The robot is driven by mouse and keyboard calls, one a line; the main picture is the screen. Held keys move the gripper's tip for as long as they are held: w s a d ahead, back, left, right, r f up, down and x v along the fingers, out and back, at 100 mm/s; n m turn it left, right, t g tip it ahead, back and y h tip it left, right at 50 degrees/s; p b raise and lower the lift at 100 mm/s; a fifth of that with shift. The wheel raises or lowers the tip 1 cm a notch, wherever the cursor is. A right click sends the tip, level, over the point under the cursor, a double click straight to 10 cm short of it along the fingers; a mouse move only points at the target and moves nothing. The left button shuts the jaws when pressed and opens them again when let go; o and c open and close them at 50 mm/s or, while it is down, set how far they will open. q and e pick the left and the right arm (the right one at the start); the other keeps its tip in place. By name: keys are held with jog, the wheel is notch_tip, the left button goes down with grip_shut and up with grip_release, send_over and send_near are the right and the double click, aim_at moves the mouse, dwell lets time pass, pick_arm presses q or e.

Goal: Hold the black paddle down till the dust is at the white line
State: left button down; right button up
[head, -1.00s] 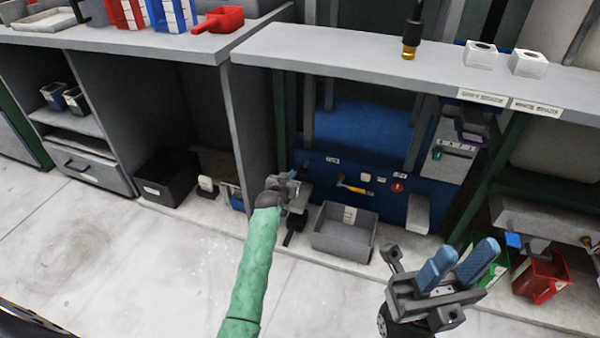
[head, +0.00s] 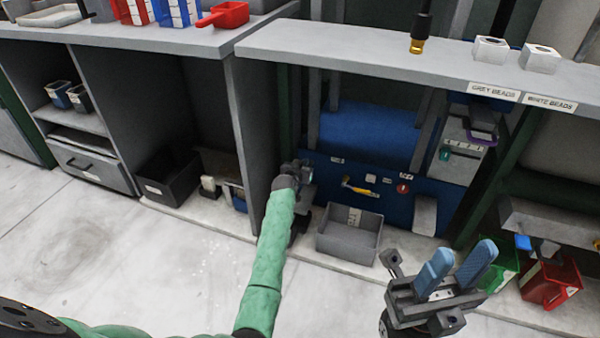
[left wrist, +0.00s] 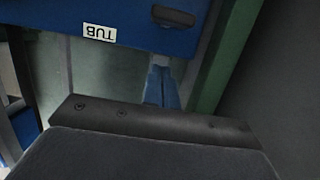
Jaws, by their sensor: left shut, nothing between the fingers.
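My left gripper (head: 305,178), at the end of the green-sleeved arm, is shut and empty in front of the left end of the blue panel (head: 400,208). In the left wrist view its blue fingers (left wrist: 162,88) are together, just below the blue panel's edge. A dark rounded part (left wrist: 174,17), perhaps the black paddle, is on the panel beyond the fingertips; I cannot tell whether they touch. Another black shape (head: 302,217) is below the gripper in the head view, partly hidden. I cannot make out dust or a white line. My right gripper (head: 455,262) is open and empty.
A grey tub (head: 349,243) stands below the panel. A TUB label (left wrist: 99,33) shows upside down. Red bin (head: 550,286) at right.

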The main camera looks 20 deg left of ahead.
pick_arm(q)
jog(key=shift+w+f+b, duration=0.1)
jog(key=shift+f+b, duration=0.65)
jog(key=shift+f, duration=1.3)
notch_tip(320, 180, down, 3)
jog(key=shift+r, duration=0.1)
jog(key=shift+f, duration=0.2)
dwell(0.8)
dwell(0.5)
